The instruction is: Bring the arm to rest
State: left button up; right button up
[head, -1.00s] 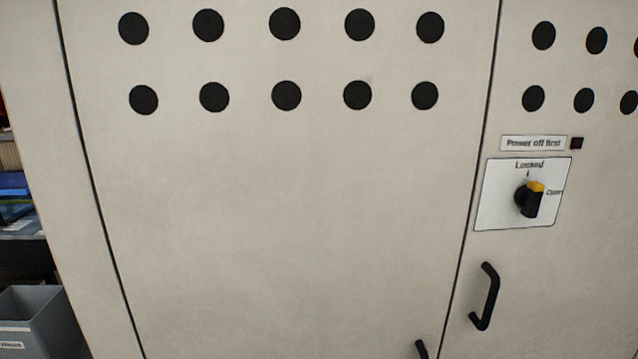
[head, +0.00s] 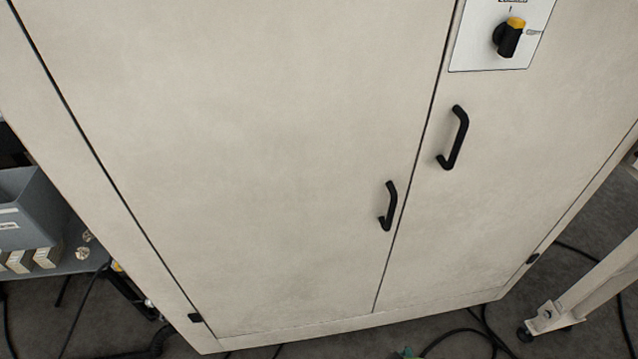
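Neither of my grippers shows in the head view, and no part of my arms can be made out for sure. A large cream cabinet (head: 250,170) fills most of the view, with both of its doors shut. The left door has a black handle (head: 389,206) near the seam, and the right door has a larger black handle (head: 455,138). A black rotary switch with a yellow tip (head: 509,37) sits on a white plate at the top right. Most of the plate's lettering is cut off or too small to read.
A grey bin (head: 30,205) stands on a shelf (head: 75,262) at the left, with small pale blocks in front. Dark cables (head: 480,325) lie on the grey floor. A pale frame leg on a caster (head: 570,310) stands at the lower right.

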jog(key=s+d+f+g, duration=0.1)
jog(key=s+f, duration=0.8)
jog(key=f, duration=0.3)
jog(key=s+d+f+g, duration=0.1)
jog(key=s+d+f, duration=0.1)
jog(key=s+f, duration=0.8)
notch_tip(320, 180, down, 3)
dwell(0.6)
